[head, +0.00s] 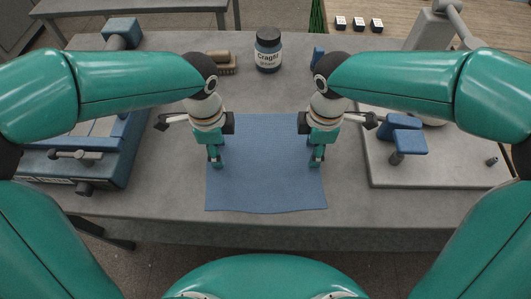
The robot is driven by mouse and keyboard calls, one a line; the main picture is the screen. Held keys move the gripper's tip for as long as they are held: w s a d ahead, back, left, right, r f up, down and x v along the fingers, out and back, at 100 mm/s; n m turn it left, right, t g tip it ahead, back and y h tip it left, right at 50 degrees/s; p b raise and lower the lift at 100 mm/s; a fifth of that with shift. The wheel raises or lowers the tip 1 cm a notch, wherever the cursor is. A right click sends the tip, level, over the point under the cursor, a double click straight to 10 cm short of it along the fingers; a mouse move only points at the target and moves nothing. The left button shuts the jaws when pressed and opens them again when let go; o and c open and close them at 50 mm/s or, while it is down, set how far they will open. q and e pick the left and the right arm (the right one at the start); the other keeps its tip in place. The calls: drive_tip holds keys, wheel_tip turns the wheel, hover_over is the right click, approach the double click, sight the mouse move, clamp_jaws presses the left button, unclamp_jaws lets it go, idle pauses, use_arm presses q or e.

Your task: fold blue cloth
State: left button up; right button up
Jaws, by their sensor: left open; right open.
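The blue cloth (266,175) lies flat and spread out on the grey table, its front edge close to the table's front edge. My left gripper (218,164) is open over the left side of the cloth. My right gripper (315,164) is open over the right side. Both point down, with their fingertips at or just above the cloth; I cannot tell whether they touch it. Parts of the cloth's left and right sides are hidden behind the grippers. No cloth shows pinched in either gripper.
A dark labelled jar (268,50) and a brush (222,64) stand at the back of the grey table (170,190). A blue machine (95,160) is at left. A pale machine base (440,175) with a blue part (403,140) is at right. The strip behind the cloth is clear.

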use_arm(q)
drive_tip(key=shift+f, duration=0.1)
use_arm(e)
drive_tip(key=shift+f, duration=0.1)
use_arm(q)
drive_tip(key=shift+f, duration=0.2)
use_arm(e)
drive_tip(key=shift+f, duration=0.2)
use_arm(q)
drive_tip(key=shift+s, duration=0.1)
drive_tip(key=c, duration=0.5)
use_arm(e)
drive_tip(key=shift+s, duration=0.1)
drive_tip(key=c, duration=0.5)
use_arm(q)
clamp_jaws()
use_arm(e)
clamp_jaws()
use_arm(q)
drive_tip(key=shift+s, duration=0.1)
use_arm(e)
drive_tip(key=shift+r, duration=0.1)
